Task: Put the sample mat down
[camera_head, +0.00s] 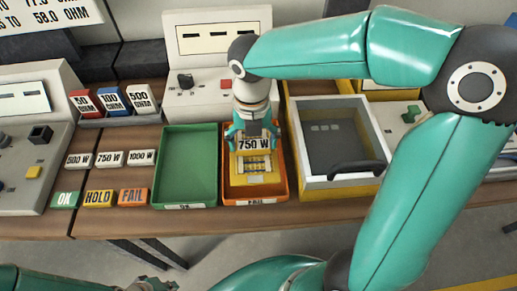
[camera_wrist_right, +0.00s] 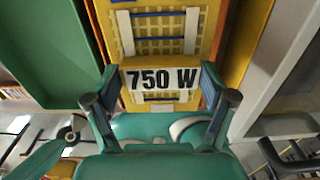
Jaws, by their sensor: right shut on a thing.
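The yellow sample mat (camera_head: 255,168) has a mesh panel with blue bars, and a white "750 W" label (camera_head: 255,145). It lies within the outline of the orange tray (camera_head: 256,202), whose front tag is small but seems to read FAIL. I cannot tell whether the mat touches the tray floor. My right gripper (camera_head: 253,131) points down over the mat's far part. In the right wrist view, its fingers (camera_wrist_right: 160,98) flank the labelled part of the mat (camera_wrist_right: 160,45), shut on it. My left gripper (camera_head: 152,285) shows only partly at the bottom edge.
A green tray (camera_head: 188,165) labelled OK stands left of the orange tray. A lidded box with a black handle (camera_head: 358,170) stands close on the right. OK, HOLD and FAIL blocks (camera_head: 100,198) and wattage tags (camera_head: 110,159) lie at the left. Instruments stand behind.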

